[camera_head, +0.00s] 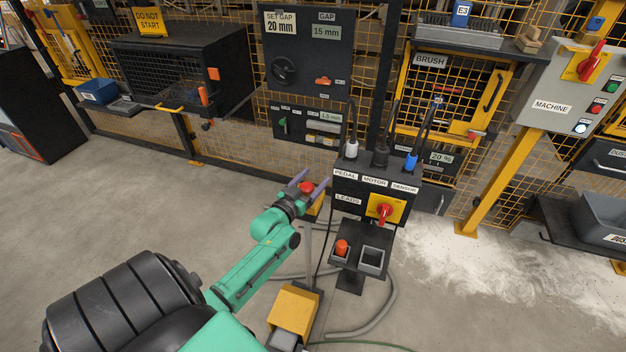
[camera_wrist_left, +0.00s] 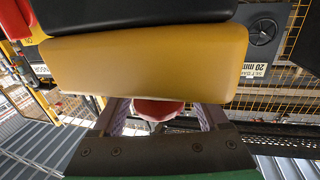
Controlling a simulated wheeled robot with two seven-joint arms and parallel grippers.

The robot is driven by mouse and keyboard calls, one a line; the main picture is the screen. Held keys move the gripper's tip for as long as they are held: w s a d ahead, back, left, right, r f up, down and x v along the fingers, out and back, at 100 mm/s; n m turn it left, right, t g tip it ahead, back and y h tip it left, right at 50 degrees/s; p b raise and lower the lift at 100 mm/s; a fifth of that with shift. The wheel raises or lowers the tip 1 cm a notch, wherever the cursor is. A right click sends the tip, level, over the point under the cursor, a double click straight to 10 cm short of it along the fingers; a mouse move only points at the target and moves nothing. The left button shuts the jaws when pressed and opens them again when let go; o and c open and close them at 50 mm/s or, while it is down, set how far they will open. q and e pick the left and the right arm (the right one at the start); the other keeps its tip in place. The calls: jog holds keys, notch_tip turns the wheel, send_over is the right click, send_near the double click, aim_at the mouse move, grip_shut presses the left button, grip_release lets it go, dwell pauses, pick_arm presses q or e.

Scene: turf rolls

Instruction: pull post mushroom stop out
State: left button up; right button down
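The post mushroom stop (camera_head: 307,187) is a red cap on a yellow box (camera_head: 315,206) at the top of a post, left of the black leads box. My left gripper (camera_head: 308,183) reaches it from the lower left, with one purple-grey finger on each side of the cap. In the left wrist view the red cap (camera_wrist_left: 158,109) lies between the two fingers, in front of the yellow box (camera_wrist_left: 145,62). The fingers are apart, and a gap shows at the cap's right side. Part of the cap is hidden by the gripper. My right gripper is not in view.
The leads box (camera_head: 372,192) with a red rotary switch (camera_head: 384,211) stands close right of the post. A small stand (camera_head: 361,242) holds an orange-red item (camera_head: 342,247). A yellow pedal housing (camera_head: 294,311) and grey hoses lie on the floor below. Open floor lies to the left.

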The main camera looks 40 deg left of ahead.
pick_arm(q)
grip_shut()
notch_tip(320, 180, up, 2)
jog(key=shift+r+p, duration=0.1)
jog(key=shift+p, duration=1.05)
jog(key=shift+o, duration=1.6)
grip_release()
jog(key=shift+s, duration=0.15)
jog(key=s+d+b, duration=0.1)
jog(key=s, duration=1.3)
jog(key=shift+d, duration=0.3)
jog(key=shift+s, duration=0.1)
